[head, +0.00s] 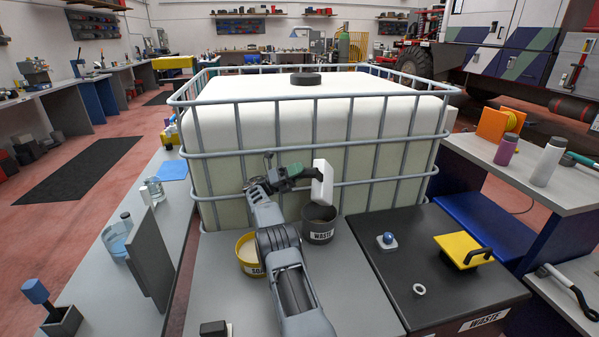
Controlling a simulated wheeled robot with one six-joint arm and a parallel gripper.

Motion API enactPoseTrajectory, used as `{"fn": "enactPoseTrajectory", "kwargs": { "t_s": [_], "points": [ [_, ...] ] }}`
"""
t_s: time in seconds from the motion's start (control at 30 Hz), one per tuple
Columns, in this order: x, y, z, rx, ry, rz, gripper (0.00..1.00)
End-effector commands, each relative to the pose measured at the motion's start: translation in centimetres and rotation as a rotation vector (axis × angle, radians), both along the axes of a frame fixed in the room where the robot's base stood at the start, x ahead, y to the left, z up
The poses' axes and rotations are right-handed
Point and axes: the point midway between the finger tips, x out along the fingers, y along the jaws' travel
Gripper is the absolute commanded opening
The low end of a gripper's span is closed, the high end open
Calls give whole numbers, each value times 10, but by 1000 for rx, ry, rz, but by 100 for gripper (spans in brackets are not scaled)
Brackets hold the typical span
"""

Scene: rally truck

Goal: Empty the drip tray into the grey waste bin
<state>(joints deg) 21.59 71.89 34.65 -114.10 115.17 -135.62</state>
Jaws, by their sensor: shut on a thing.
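My gripper (296,174) is in the middle of the head view, above the bench and in front of the large white tank. It is shut on what looks like the drip tray (323,183), a white, flat-sided piece. The tray is tipped up steeply, almost on edge. It is above the grey waste bin (320,237), a dark round pot with a WASTE label on its front. The tray's inside is turned away or too small to tell, so I cannot see what it holds. The bin's inside shows only in part.
A yellow round bin (246,263) stands left of the waste bin, partly behind my arm. The caged white tank (290,120) closes off the back. On the right is a black chest (400,262) with a yellow handled lid (462,248), a blue-knobbed piece (387,240) and a small ring (419,289).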

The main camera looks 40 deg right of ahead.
Motion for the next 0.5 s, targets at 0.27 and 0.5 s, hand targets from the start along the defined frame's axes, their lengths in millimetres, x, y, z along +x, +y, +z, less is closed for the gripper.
{"fn": "enactPoseTrajectory", "kwargs": {
  "t_s": [0.27, 0.5],
  "points": [
    [0, 0, 1, -2, -1, 0, 3],
    [-1, -1, 4, 13, -28, -1, 3]
  ]
}}
